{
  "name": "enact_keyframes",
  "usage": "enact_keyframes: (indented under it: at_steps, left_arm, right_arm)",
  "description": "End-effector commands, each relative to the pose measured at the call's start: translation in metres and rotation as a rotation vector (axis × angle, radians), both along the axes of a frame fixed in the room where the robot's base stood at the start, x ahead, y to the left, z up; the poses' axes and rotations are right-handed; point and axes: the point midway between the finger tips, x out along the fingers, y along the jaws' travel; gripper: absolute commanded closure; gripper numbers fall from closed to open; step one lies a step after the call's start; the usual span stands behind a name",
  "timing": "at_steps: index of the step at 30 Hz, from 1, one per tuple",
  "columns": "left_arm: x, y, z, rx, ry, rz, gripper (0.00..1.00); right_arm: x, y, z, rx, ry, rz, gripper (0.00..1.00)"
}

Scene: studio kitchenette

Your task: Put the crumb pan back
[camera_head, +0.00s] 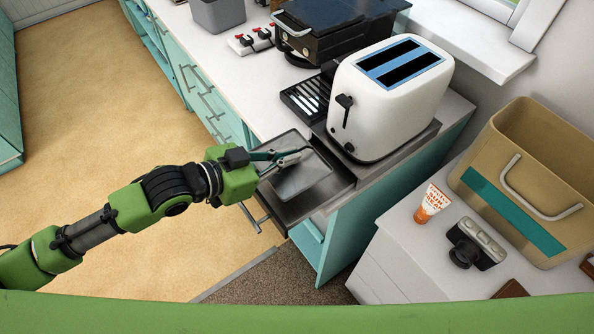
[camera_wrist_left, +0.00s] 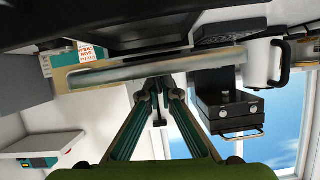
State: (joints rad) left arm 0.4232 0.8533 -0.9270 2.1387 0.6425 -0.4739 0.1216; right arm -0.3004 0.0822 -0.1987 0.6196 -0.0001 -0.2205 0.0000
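The crumb pan (camera_head: 305,181) is a flat, dark grey metal tray. In the head view it lies over the pulled-out drawer (camera_head: 333,193), in front of the white toaster (camera_head: 389,98). I cannot tell whether it touches the drawer. My left gripper (camera_head: 288,158) reaches in from the left at the pan's near-left part, its fingers close together on the pan. In the left wrist view the fingertips (camera_wrist_left: 158,88) come together at the edge of a thin flat plate, the pan (camera_wrist_left: 130,73). My right gripper is not in view.
A black grill (camera_head: 335,28), a black slotted rack (camera_head: 306,98) and a red-switched power strip (camera_head: 250,40) stand on the counter. At right are a tan bin (camera_head: 535,170), an orange-white tube (camera_head: 432,203) and a camera (camera_head: 476,243). The floor at left is clear.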

Motion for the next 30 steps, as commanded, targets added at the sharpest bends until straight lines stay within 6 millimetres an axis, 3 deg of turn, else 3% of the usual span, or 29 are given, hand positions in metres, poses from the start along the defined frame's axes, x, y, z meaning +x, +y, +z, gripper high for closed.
enact_keyframes:
  at_steps: [10, 16, 28, 30]
  left_arm:
    - [-0.013, -0.023, -0.03, -0.003, 0.002, 0.0, 1.0]
    - [-0.011, -0.021, -0.055, 0.001, -0.002, 0.0, 1.0]
    - [-0.011, -0.021, -0.062, 0.0, -0.004, 0.0, 1.0]
    - [-0.011, -0.021, -0.061, 0.002, -0.004, -0.001, 0.79]
  right_arm:
    - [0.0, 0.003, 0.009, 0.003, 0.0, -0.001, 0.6]
    - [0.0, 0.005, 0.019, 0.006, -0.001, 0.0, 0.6]
    - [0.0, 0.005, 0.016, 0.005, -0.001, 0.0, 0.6]
    - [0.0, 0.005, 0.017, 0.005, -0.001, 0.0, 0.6]
